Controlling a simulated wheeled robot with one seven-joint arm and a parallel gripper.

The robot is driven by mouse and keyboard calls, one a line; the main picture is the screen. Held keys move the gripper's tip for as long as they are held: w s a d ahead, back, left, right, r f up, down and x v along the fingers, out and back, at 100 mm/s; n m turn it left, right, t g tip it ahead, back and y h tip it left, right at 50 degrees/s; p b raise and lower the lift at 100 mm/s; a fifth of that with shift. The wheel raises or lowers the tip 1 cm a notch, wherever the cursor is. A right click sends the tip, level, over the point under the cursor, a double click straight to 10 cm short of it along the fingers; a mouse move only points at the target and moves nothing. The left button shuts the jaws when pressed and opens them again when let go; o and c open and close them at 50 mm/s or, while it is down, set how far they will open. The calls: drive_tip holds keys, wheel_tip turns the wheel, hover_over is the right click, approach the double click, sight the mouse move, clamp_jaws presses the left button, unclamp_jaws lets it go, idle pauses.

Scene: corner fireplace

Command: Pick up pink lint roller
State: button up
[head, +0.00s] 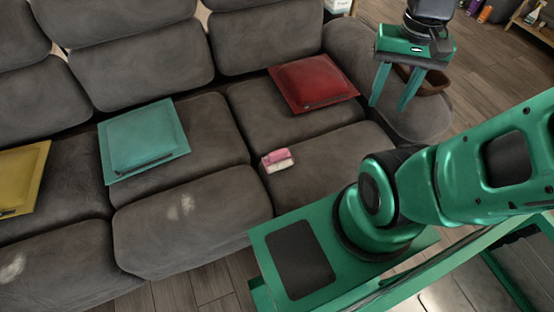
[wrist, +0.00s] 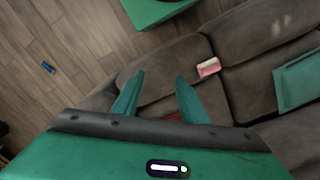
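The pink lint roller (head: 277,160) lies on the grey sofa's right seat, near the front of that cushion. It is small, pink with a whitish part. In the wrist view the pink lint roller (wrist: 209,67) shows to the upper right of the fingers. My gripper (head: 391,107) is raised over the sofa's right armrest, to the right of the roller and well apart from it. Its two fingers point down, spread apart with nothing between them. In the wrist view my gripper (wrist: 156,90) also shows a wide gap.
The sofa (head: 195,210) carries a red cushion (head: 313,82) behind the roller, a teal cushion (head: 143,140) and a yellow cushion (head: 22,178). A brown bowl or tray (head: 430,80) sits by the right armrest behind my gripper. A blue item (wrist: 48,67) lies on the wooden floor.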

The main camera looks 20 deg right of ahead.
drive_tip(key=w+a+f+m, duration=0.25)
drive_tip(key=w+f, duration=0.35)
drive_tip(key=w, duration=0.3)
drive_tip(key=m, duration=0.8)
hover_over(278, 151)
wheel_tip(278, 151, down, 24)
drive_tip(key=shift+s+f, duration=0.15)
drive_tip(key=shift+f, duration=0.05)
drive_tip(key=shift+a+f, duration=0.2)
drive_tip(key=shift+f, duration=0.05)
wheel_tip(278, 151, down, 5)
drive_tip(key=shift+r, duration=0.15)
drive_tip(key=shift+d+f, duration=0.15)
drive_tip(key=shift+f, duration=2.8)
drive_tip(key=shift+c, duration=0.6)
